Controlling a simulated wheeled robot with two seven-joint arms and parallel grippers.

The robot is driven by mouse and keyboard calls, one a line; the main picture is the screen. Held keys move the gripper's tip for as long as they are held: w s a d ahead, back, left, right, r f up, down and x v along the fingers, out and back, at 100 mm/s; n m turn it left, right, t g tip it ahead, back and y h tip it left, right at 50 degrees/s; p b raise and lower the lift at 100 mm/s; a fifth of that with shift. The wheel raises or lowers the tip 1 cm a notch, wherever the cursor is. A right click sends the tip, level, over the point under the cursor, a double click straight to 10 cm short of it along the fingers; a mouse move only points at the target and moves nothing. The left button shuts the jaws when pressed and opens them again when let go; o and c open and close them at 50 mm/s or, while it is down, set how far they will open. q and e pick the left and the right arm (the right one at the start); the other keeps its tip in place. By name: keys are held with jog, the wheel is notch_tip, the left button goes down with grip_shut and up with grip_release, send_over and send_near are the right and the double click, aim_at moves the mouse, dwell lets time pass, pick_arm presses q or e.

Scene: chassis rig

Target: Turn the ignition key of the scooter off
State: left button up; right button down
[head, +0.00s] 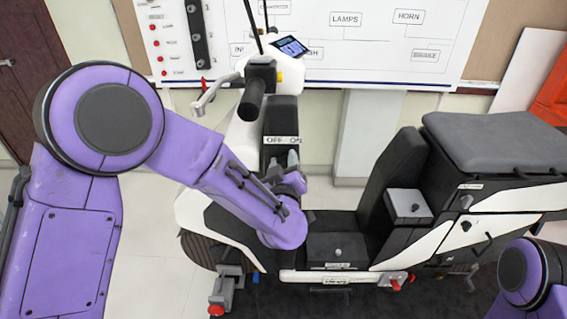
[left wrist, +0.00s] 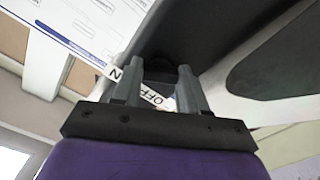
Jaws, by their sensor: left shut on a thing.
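The scooter (head: 245,140) stands side-on, white and black, with its handlebar and display at the top. An OFF/ON label (head: 283,140) shows on the dark panel below the handlebar. My left gripper (head: 293,160) is at that panel just under the label, its fingers pointing up to it. In the left wrist view the two grey fingers (left wrist: 158,90) are close around a small dark ignition key (left wrist: 158,68), mostly hidden between them. Parts of the label (left wrist: 152,97) show between and beside the fingers. The key's angle cannot be told. My right gripper is not in view.
The scooter's seat (head: 490,140) and a small grey box (head: 408,205) are to the right. A board (head: 345,45) with labels such as LAMPS and HORN is on the wall behind. The brake lever (head: 215,92) and handlebar grip (head: 252,100) stand above my left forearm.

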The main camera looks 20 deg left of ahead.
pick_arm(q)
jog(key=shift+n, duration=0.3)
jog(key=n+b, duration=0.2)
jog(key=shift+f+n, duration=0.2)
jog(key=shift+n, duration=0.2)
jog(key=n+b, duration=0.2)
jog(key=n, duration=0.1)
jog(key=shift+n, duration=0.3)
jog(key=n+b, duration=0.2)
jog(key=n, duration=0.1)
jog(key=shift+n+b, duration=0.3)
jog(key=shift+b, duration=0.1)
jog(key=shift+r+n+b, duration=0.1)
jog(key=shift+n+b, duration=0.3)
jog(key=shift+n, duration=0.3)
jog(key=o, duration=1.1)
jog(key=shift+r, duration=0.1)
jog(key=shift+c, duration=0.2)
jog(key=shift+s, duration=0.1)
